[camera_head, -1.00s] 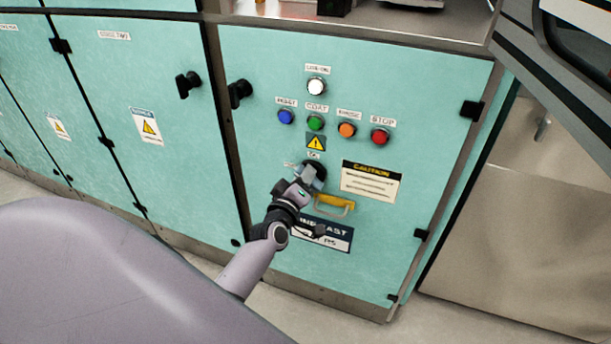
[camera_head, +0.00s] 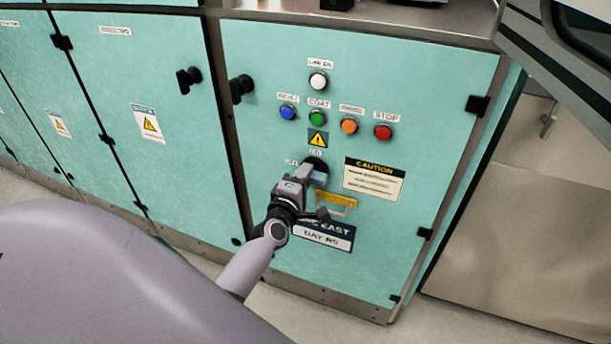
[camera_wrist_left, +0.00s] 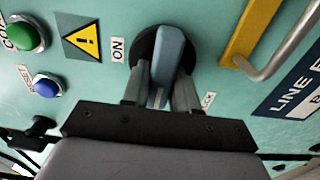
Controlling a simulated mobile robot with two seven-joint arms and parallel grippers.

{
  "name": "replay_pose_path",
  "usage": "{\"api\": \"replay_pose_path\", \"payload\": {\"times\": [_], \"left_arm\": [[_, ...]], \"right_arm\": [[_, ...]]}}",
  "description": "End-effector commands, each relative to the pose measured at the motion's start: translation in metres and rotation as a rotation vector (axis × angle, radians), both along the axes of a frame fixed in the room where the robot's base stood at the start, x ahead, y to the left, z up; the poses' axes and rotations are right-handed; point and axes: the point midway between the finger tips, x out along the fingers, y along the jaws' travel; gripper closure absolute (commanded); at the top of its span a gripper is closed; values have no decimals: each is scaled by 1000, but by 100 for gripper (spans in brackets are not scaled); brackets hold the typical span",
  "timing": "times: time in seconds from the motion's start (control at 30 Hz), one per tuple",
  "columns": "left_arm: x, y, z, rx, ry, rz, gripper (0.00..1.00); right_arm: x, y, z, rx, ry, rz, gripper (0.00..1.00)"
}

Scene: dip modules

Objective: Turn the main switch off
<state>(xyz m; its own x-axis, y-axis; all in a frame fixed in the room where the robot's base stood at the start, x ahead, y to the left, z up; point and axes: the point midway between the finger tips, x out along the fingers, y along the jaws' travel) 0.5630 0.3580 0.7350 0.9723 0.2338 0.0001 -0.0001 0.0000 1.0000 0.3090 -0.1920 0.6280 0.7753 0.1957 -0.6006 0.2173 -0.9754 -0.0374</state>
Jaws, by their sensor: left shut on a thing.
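The main switch (camera_head: 316,164) is a round black base with a blue-grey handle on the teal cabinet door, just below a yellow warning sign. In the left wrist view the blue-grey handle (camera_wrist_left: 170,50) stands across the black base, roughly upright in the picture. An ON label (camera_wrist_left: 117,50) is beside the base. My left gripper (camera_head: 308,178) is at the switch; the left wrist view shows its fingers (camera_wrist_left: 161,88) on both sides of the handle, shut on it. A second label (camera_wrist_left: 208,101) is partly hidden by a finger. My right gripper is out of view.
A yellow-backed metal pull handle (camera_head: 337,202) sits close below right of the switch. Push buttons, including the red stop button (camera_head: 383,132) and green button (camera_head: 317,118), are above. A caution plate (camera_head: 373,179) is to the right. A black latch (camera_head: 241,88) protrudes at upper left.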

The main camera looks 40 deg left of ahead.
Motion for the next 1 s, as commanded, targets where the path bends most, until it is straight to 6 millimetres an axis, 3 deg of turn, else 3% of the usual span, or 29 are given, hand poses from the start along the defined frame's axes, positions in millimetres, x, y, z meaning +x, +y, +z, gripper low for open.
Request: {"api": "replay_pose_path", "payload": {"times": [0.47,0.5,0.57,0.87,1.0], "left_arm": [[0,-1,-1,-21,-3,-1,100],[0,-1,-1,-21,-3,-1,68],[0,-1,-1,-20,-3,-1,51],[-1,-1,-1,-17,-3,0,51],[-10,-3,-1,-17,-2,-1,51]], "right_arm": [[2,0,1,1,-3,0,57],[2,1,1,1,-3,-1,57],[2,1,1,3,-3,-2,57],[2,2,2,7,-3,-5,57],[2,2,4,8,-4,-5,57]]}}
